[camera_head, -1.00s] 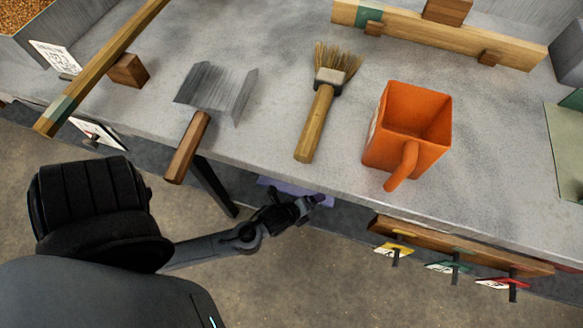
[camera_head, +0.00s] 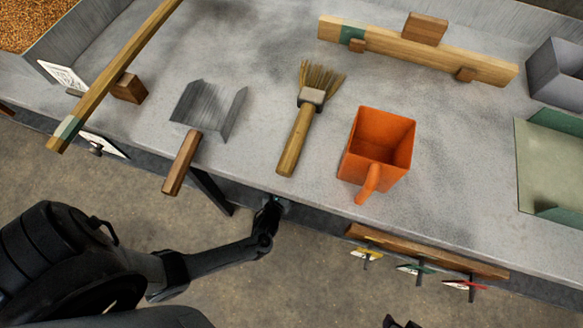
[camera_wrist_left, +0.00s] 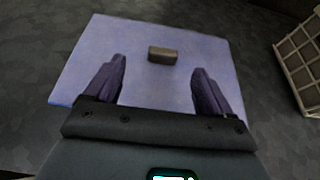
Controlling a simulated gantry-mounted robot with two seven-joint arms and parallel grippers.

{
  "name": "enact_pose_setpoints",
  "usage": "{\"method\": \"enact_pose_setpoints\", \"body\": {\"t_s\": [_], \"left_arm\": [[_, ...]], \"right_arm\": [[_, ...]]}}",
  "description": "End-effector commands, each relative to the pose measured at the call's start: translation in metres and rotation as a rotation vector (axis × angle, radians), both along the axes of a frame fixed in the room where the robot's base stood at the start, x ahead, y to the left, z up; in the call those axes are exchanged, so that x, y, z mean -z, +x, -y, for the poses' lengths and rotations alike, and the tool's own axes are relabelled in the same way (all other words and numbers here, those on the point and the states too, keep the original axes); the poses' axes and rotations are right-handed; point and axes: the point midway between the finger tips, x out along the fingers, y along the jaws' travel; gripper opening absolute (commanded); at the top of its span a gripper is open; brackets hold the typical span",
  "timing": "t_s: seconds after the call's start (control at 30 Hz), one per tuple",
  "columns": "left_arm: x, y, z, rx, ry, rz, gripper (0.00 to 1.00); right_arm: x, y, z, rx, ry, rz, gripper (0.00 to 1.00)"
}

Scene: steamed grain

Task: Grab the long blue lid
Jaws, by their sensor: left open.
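The long blue lid (camera_wrist_left: 155,95) shows in the left wrist view as a flat lavender-blue panel with a small dark grey block handle (camera_wrist_left: 162,55) on it. My left gripper is open in that view (camera_wrist_left: 159,66), its two fingers apart over the panel. The handle lies ahead, roughly between the fingertips and not gripped. In the head view my left gripper (camera_head: 274,208) is at the table's front edge, and its fingers are partly hidden there. The lid cannot be made out in the head view. A small dark part, perhaps my right gripper (camera_head: 397,321), shows at the bottom edge.
An orange pot (camera_head: 377,150), a brush (camera_head: 297,135) and a metal scoop (camera_head: 205,112) lie on the grey table (camera_head: 250,160). A wooden rail (camera_head: 430,255) with coloured tags hangs along the front edge. A pale rack (camera_wrist_left: 300,60) stands right in the wrist view.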

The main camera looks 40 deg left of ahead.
Motion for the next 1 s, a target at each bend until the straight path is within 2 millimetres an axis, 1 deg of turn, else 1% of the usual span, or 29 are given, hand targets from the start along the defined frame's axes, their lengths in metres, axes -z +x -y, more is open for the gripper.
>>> {"method": "enact_pose_setpoints", "body": {"t_s": [0.03,0.1,0.2,0.37,0.47,0.67,0.8,0.9,1.0], "left_arm": [[0.008,0.007,-0.002,0.0,0.0,0.002,0.83],[0.011,0.016,-0.005,0.0,0.0,0.003,0.83],[0.013,0.023,-0.009,0.001,-0.001,0.001,0.83],[0.014,0.028,-0.011,0.001,-0.001,0.0,0.83],[0.019,0.032,-0.012,0.0,-0.002,0.001,0.83],[0.031,0.047,-0.017,0.0,-0.003,0.002,0.83],[0.037,0.062,-0.022,-0.001,-0.002,0.003,0.83],[0.038,0.067,-0.025,0.0,-0.002,0.002,0.83],[0.037,0.069,-0.026,0.001,-0.001,0.0,0.83]], "right_arm": [[0.011,0.0,0.0,0.001,0.002,-0.002,0.43],[0.017,-0.001,-0.001,0.001,0.002,-0.003,0.43],[0.022,-0.001,0.0,0.002,0.002,-0.004,0.43],[0.025,-0.001,0.001,0.0,-0.003,-0.004,0.43],[0.031,0.0,0.002,-0.002,-0.006,0.0,0.43],[0.053,0.0,0.003,-0.006,-0.013,0.0,0.43],[0.067,0.0,0.003,-0.005,-0.012,0.0,0.43],[0.071,0.0,0.003,-0.005,-0.013,-0.001,0.43],[0.071,0.0,0.003,-0.005,-0.011,0.0,0.43]]}}
